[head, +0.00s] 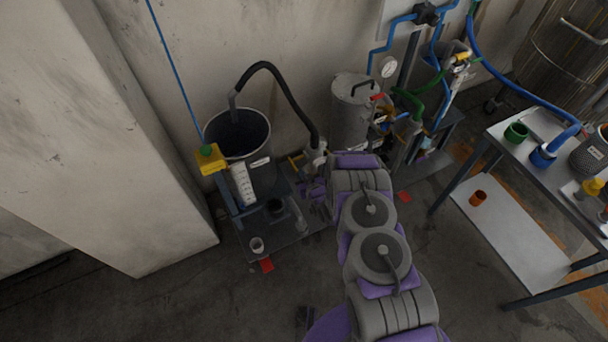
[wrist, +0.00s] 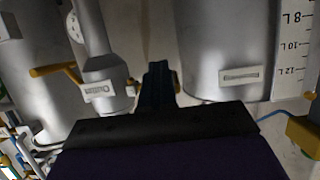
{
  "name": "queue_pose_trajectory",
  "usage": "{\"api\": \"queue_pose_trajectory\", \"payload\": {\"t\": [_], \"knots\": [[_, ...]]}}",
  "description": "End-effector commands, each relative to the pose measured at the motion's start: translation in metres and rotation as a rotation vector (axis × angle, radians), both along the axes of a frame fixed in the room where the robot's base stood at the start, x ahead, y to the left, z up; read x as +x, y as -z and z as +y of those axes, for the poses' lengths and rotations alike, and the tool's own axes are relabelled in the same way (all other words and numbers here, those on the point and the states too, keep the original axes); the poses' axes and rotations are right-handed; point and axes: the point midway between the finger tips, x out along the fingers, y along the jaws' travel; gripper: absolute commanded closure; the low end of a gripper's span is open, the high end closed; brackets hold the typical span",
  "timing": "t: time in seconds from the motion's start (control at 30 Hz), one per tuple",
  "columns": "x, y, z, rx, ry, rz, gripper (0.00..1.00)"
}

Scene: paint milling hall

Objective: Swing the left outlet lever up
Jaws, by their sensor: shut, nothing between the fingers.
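In the wrist view a yellow lever (wrist: 55,70) sticks out sideways from a grey outlet body (wrist: 100,50) with a white label, whose text I cannot read. A second yellow part (wrist: 133,88) shows beside my gripper (wrist: 158,68), partly hidden behind its fingers. I cannot tell which of these is the left outlet lever. My gripper is shut and empty, its dark fingertips in front of the gap between the outlet body and a grey tank. In the head view small yellow parts (head: 295,163) show beside the hose fitting, left of my arm's end; my gripper is mostly hidden there.
An open grey tank (head: 238,137) with a litre scale stands left, a black hose (head: 270,68) running from it to the fitting. A yellow box with a green button (head: 210,158) is beside it. A lidded tank (head: 352,105) stands behind.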

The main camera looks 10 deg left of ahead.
Motion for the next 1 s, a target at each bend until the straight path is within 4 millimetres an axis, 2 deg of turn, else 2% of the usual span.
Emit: {"api": "queue_pose_trajectory", "payload": {"t": [0.03,0.17,0.4,0.63,1.0], "knots": [[-0.010,-0.001,0.016,-0.001,-0.039,0.006,1.00],[-0.011,-0.003,0.017,-0.002,-0.040,0.006,1.00],[-0.007,-0.005,0.010,0.004,-0.027,0.002,1.00],[-0.007,-0.016,0.004,0.012,-0.022,0.002,1.00],[-0.007,-0.004,0.009,0.005,-0.021,0.000,1.00]]}}
